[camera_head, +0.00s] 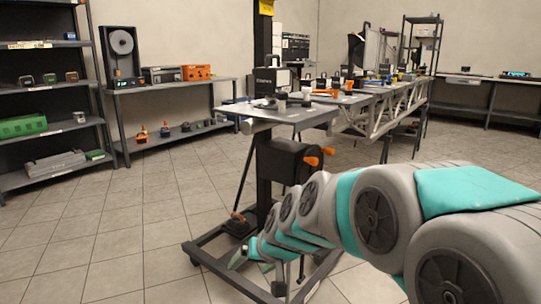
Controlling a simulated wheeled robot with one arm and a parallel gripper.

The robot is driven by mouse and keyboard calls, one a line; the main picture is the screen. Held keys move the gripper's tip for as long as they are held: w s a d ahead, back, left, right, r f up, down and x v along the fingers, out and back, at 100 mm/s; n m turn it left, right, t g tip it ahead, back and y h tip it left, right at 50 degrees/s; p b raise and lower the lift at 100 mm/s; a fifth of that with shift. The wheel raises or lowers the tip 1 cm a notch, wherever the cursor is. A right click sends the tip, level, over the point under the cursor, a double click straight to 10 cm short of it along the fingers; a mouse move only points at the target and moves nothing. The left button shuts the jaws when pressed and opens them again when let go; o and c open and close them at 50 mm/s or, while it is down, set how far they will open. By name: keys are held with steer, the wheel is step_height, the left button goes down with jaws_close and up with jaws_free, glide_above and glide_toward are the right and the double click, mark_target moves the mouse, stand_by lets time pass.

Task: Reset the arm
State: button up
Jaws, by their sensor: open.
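My grey and teal arm reaches in from the lower right, stretched out low toward the left. Its end, my gripper (258,266), hangs near the wheeled base of a stand (196,252) at the bottom middle. One teal fingertip shows at the left; the jaws are apart and I see nothing held between them. The arm covers part of the stand base, so I cannot tell whether the gripper touches it.
A worktable (300,116) with small tools and cups stands on the stand, joined to a long truss table (385,112). Shelves (47,134) and a bench (170,88) line the left wall. Another bench (470,108) stands at the right. The tiled floor (120,225) at left is clear.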

steer(key=s+d+f+g+h, duration=0.1)
steer(key=s+d+g, duration=0.1)
steer(key=s+d, duration=0.4)
steer(key=s+d+f+m+g+h, duration=0.1)
steer(key=s+d, duration=0.6)
steer(key=s, duration=0.8)
steer(key=s+d+f+g+h, duration=0.2)
steer(key=s+d+g, duration=0.2)
steer(key=s, duration=0.7)
steer(key=shift+d+h+p, duration=0.3)
steer(key=shift+d+h, duration=0.1)
steer(key=shift+d, duration=0.85)
